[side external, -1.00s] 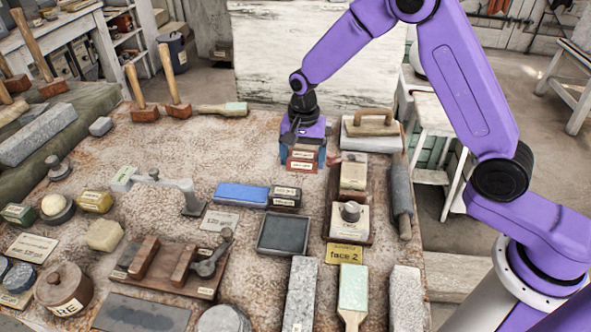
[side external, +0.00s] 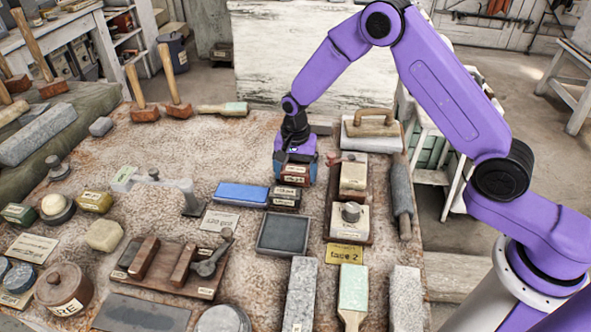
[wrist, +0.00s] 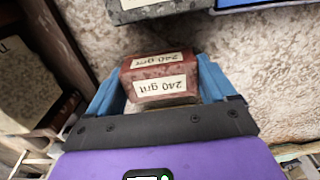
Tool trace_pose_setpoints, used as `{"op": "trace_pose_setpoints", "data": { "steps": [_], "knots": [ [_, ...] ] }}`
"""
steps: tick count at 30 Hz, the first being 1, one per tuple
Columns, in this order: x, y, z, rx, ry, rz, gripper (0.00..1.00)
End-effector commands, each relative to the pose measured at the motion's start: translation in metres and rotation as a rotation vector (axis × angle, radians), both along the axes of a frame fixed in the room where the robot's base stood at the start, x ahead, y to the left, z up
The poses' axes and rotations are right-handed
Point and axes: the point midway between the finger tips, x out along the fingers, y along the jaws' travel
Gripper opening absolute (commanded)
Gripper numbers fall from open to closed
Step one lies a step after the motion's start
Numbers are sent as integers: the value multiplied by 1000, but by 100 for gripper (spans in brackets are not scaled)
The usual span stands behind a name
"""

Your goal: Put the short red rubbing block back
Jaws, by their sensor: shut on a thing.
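The short red block, labelled "240 grit" (wrist: 160,85), is between the two blue fingers of my gripper (wrist: 160,76) in the wrist view. My gripper is shut on it, one finger on each side. In the side external view my gripper (side external: 295,162) points down with the red block (side external: 293,176) at its tips. The block is just behind the dark labelled block stack (side external: 284,197). I cannot tell whether its underside touches anything. A dark grey block edge (wrist: 155,11) shows ahead of it in the wrist view, apart from it.
A blue bar (side external: 240,193) lies left of the dark stack. A wooden board with pale blocks (side external: 335,205) is close on the right. A float with a wooden handle (side external: 370,125) stands behind right.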

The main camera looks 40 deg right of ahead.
Motion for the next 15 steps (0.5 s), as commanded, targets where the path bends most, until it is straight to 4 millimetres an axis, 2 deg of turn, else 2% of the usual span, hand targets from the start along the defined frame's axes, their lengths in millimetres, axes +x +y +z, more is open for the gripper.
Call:
{"op": "trace_pose_setpoints", "data": {
  "steps": [2, 3, 4, 11, 15],
  "knots": [
    [0, 0, -2, 0, -1, 0, 39],
    [0, 0, -2, 1, -1, 0, 97],
    [0, 0, -2, 1, -1, 0, 100],
    [0, 0, -1, 0, 0, 0, 100],
    [1, 0, 9, 1, -3, 0, 100]
  ]
}}
